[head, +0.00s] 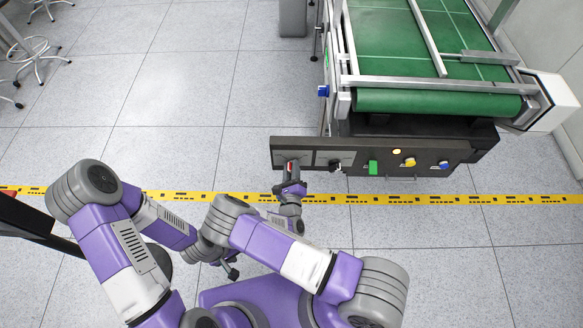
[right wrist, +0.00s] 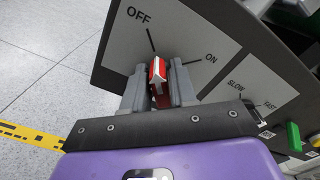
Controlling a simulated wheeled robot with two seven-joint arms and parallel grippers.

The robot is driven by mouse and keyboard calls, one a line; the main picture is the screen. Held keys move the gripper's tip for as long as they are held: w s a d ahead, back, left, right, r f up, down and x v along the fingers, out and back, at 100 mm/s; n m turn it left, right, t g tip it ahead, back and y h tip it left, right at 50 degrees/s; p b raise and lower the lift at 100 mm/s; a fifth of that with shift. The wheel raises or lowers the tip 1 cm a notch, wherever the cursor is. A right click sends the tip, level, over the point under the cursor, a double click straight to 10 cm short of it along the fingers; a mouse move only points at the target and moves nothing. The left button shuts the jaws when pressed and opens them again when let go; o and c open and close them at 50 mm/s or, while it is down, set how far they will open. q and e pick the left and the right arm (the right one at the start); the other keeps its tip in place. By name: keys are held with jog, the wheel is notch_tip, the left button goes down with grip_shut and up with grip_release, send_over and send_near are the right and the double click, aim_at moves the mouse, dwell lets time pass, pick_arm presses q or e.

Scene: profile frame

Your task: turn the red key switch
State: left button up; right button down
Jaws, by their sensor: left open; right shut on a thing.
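The red key switch (right wrist: 157,76) sits on a pale plate marked OFF and ON, on the dark control panel (head: 400,146). Its white arrow points up in the right wrist view, closer to the OFF mark than to ON. My right gripper (right wrist: 160,88) is shut on the key switch, one finger on each side. In the head view, this gripper (head: 291,182) is at the panel's left end and a little red shows there. My left gripper (head: 230,269) is open and away from the panel, low in the head view; its fingers are small and partly hidden.
Right of the switch are a black SLOW/FAST knob (head: 336,165), a green button (head: 373,167), a yellow knob (head: 409,162) and a blue knob (head: 443,164). A green conveyor (head: 440,102) stands behind the panel. A yellow floor stripe (head: 400,199) runs below. The left floor is mostly clear.

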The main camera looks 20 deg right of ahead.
jog(key=m+p, duration=0.2)
jog(key=m, duration=0.1)
jog(key=shift+d+r+p, duration=0.1)
jog(key=shift+r+p, duration=0.05)
jog(key=shift+p, duration=0.15)
jog(key=m+p, duration=0.2)
jog(key=m, duration=0.3)
jog(key=shift+p, duration=0.3)
jog(key=m+p, duration=0.2)
jog(key=m, duration=0.2)
jog(key=shift+d, duration=0.1)
jog(key=shift+m+p, duration=0.75)
jog(key=shift+m, duration=1.75)
jog(key=shift+f, duration=0.2)
jog(key=c, duration=1.1)
grip_release()
jog(key=shift+s, duration=0.1)
